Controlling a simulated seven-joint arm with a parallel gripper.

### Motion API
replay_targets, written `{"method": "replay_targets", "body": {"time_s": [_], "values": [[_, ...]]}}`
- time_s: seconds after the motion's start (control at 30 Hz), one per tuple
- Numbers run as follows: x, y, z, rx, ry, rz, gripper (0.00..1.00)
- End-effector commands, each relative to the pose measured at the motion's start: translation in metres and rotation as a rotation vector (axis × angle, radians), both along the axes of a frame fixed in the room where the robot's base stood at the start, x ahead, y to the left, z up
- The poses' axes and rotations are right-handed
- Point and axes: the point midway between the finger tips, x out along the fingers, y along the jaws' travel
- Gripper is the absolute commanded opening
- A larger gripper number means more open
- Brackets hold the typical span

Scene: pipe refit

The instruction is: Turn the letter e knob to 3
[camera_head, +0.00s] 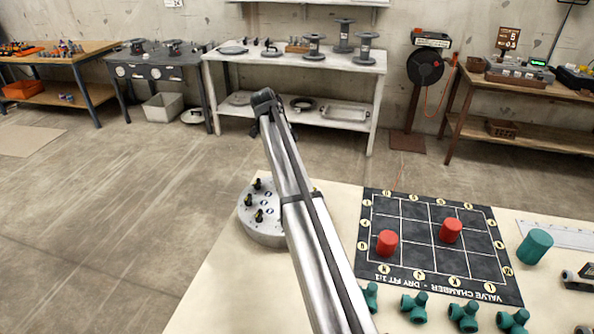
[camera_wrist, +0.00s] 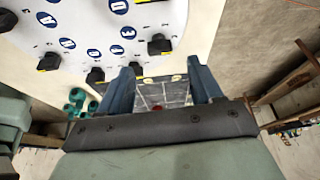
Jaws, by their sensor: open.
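A round pale grey panel (camera_head: 262,238) with black-and-yellow knobs stands on the bench in the head view, partly hidden behind my arm. In the wrist view the panel (camera_wrist: 90,22) fills the upper left, with blue oval letter labels. One label (camera_wrist: 127,32) reads as E. A knob (camera_wrist: 159,44) is to its right and another knob (camera_wrist: 95,75) is to its lower left; I cannot tell which belongs to E, nor its setting. My gripper (camera_wrist: 162,72) is open and empty, its blue fingers apart just below the panel's edge. The head view does not show it.
A dark grid board (camera_head: 420,235) with two red cylinders (camera_head: 451,231) lies right of the panel. Several green pipe fittings (camera_head: 414,307) line its near edge, and a green cylinder (camera_head: 535,246) stands at its right. Open floor lies left of the bench.

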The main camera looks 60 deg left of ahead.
Motion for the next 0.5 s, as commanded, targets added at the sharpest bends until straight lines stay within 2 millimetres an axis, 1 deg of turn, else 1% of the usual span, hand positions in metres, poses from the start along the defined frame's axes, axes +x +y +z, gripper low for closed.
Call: {"method": "replay_targets", "body": {"time_s": [0.03,0.2,0.4,0.5], "values": [[-0.003,0.004,0.011,0.001,-0.001,0.0,0.65],[-0.012,0.012,0.04,0.001,-0.001,0.0,0.65],[-0.019,0.018,0.062,0.0,0.0,0.0,0.65],[-0.021,0.019,0.069,0.0,0.0,0.0,0.65]]}}
